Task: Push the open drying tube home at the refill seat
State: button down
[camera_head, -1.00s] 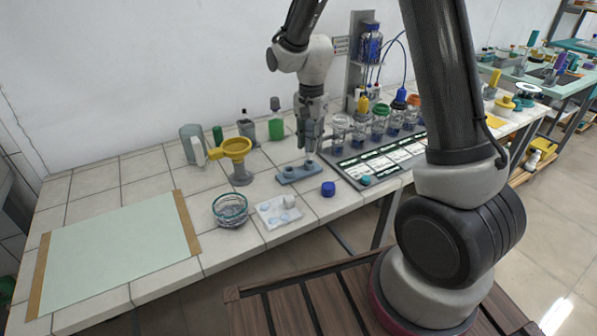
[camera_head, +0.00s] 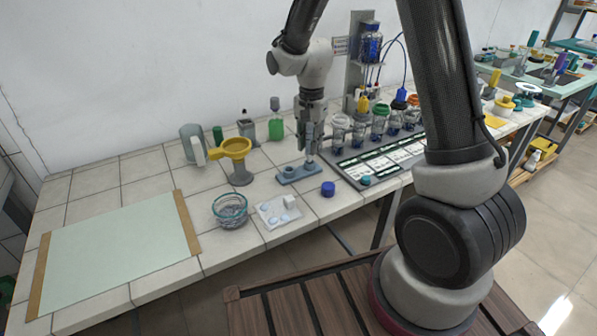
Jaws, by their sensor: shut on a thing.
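My gripper (camera_head: 310,150) points down over the right end of a small blue-grey block (camera_head: 290,178), which looks like the refill seat. It is shut on a small pale tube (camera_head: 309,159), seen only as a short piece below the fingertips. The tube stands about upright at the block's right end. The fingers hide most of it, and I cannot tell how deep it sits. A round raised socket (camera_head: 293,168) shows at the block's left part. A blue cap (camera_head: 328,188) lies on the tiles just in front of the block.
A yellow funnel on a stand (camera_head: 240,160) is left of the block. A glass bowl (camera_head: 230,209) and a white tray (camera_head: 272,214) lie in front. A titrator panel with several capped jars (camera_head: 360,135) stands close on the right. A pale green mat (camera_head: 118,246) covers the left bench.

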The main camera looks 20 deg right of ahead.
aim_at(310, 124)
jog(key=shift+f, duration=1.3)
jog(key=c, duration=1.1)
grip_release()
jog(key=shift+c, duration=0.2)
jog(key=shift+r, duration=0.1)
jog(key=shift+r, duration=3.95)
jog(key=shift+r, duration=0.1)
